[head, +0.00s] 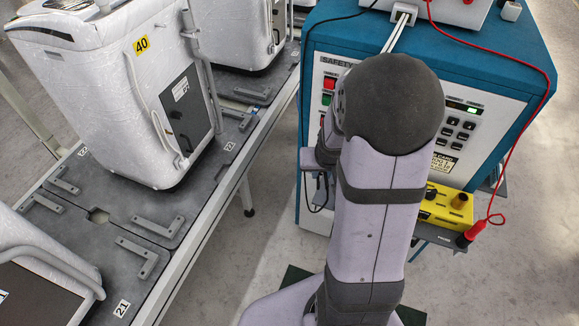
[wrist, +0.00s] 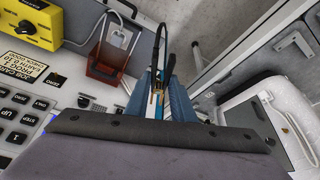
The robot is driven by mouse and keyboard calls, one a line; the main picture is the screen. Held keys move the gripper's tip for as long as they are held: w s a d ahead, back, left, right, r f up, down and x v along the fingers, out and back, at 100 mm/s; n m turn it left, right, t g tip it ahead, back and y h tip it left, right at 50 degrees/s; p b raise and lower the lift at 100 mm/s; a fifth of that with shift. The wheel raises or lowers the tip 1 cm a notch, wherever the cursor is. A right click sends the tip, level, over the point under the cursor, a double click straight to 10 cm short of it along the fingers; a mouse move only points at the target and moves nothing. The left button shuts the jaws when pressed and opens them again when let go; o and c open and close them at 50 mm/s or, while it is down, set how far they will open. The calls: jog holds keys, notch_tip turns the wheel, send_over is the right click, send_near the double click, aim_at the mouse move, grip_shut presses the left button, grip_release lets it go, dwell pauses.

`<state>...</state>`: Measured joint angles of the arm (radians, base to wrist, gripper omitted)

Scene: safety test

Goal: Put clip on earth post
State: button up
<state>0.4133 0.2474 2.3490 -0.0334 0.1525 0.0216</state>
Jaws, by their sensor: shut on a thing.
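In the wrist view my gripper (wrist: 160,92) has its blue fingers closed around a small dark clip (wrist: 157,86) with a coppery part. A black lead runs up from the clip. The fingers hide part of it. In the head view my arm hides the gripper and clip. The white appliance marked 40 (head: 120,90) stands on the conveyor at left; in the wrist view a white appliance (wrist: 298,128) is at lower right, apart from my gripper. I cannot pick out the earth post for certain in either view.
The blue tester cabinet (head: 520,40) stands right, with a yellow box (head: 440,206) and a red clip (head: 467,238) on a red lead beside it. An orange-red holder (wrist: 105,68) is left of my gripper. The grey conveyor (head: 100,215) runs along the left; bare floor lies between.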

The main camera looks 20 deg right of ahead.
jog(key=s+d+f+m+g+h+b, duration=0.1)
jog(key=s+d+f+m+b, duration=0.15)
jog(key=s+d+f, duration=0.4)
jog(key=s+d+f+m+g+h+b, duration=0.1)
jog(key=s+d+f+m, duration=0.25)
jog(key=s+d, duration=0.5)
jog(key=s+d+f+b, duration=0.2)
jog(key=s+f, duration=0.4)
jog(key=s, duration=0.3)
jog(key=s+d+f+b, duration=0.1)
jog(key=s+f+b, duration=0.1)
jog(key=s+f, duration=0.5)
jog(key=shift+n+t+y, duration=0.4)
jog(key=shift+n+t, duration=0.1)
jog(key=shift+n, duration=0.3)
jog(key=w+d, duration=0.1)
jog(key=w+d+r, duration=0.1)
jog(key=w+d, duration=0.1)
jog(key=w, duration=0.1)
jog(key=shift+w+r, duration=0.1)
jog(key=shift+r, duration=0.15)
jog(key=shift+w+d, duration=0.1)
jog(key=shift+d, duration=0.05)
jog(key=shift+w+d+p, duration=1.1)
jog(key=shift+w+d, duration=0.7)
jog(key=shift+w+d+p, duration=0.15)
jog(key=shift+d+p, duration=0.05)
jog(key=shift+p, duration=0.45)
